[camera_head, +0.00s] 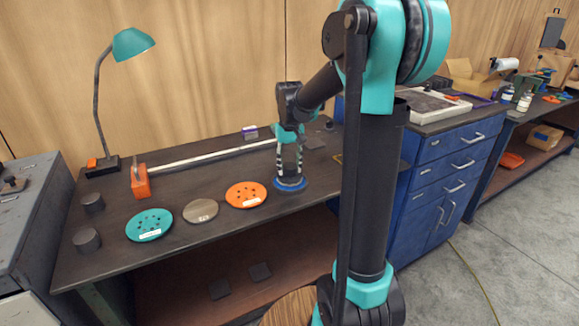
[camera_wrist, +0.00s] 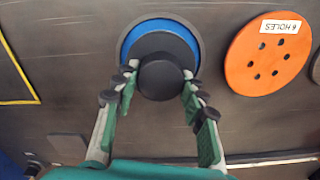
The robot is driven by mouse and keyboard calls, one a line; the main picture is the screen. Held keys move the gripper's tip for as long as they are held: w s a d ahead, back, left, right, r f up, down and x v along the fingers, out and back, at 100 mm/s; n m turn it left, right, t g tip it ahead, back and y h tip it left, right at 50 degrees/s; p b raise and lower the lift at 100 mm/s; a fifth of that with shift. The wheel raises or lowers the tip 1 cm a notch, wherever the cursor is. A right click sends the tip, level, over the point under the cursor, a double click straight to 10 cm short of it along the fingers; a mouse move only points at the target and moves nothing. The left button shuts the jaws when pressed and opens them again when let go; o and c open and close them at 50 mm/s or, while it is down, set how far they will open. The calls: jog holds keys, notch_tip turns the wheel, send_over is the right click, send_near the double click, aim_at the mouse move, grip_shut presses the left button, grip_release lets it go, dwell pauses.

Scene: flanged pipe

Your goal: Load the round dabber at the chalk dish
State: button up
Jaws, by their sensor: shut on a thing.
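My gripper (camera_wrist: 160,83) is shut on the dark knob of the round dabber (camera_wrist: 162,76), with a finger on each side. The dabber's wider dark disc shows beyond the knob. The chalk dish (camera_wrist: 127,47) shows as a blue round with a grey rim around that disc. In the head view my gripper (camera_head: 290,168) points down at the dish (camera_head: 291,187) on the bench's front right. The dabber is over or in the dish. I cannot tell whether its face touches the chalk, as the disc hides the dish's middle.
An orange disc with holes (camera_head: 246,195), a plain grey-brown disc (camera_head: 201,211) and a teal disc with holes (camera_head: 149,225) lie left of the dish. A long pale bar (camera_head: 210,156) lies behind them, by an orange block (camera_head: 140,182). A teal lamp (camera_head: 132,44) stands back left.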

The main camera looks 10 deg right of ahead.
aim_at(290, 165)
jog(key=shift+f, duration=0.6)
dwell(1.5)
jog(key=shift+r, duration=3.55)
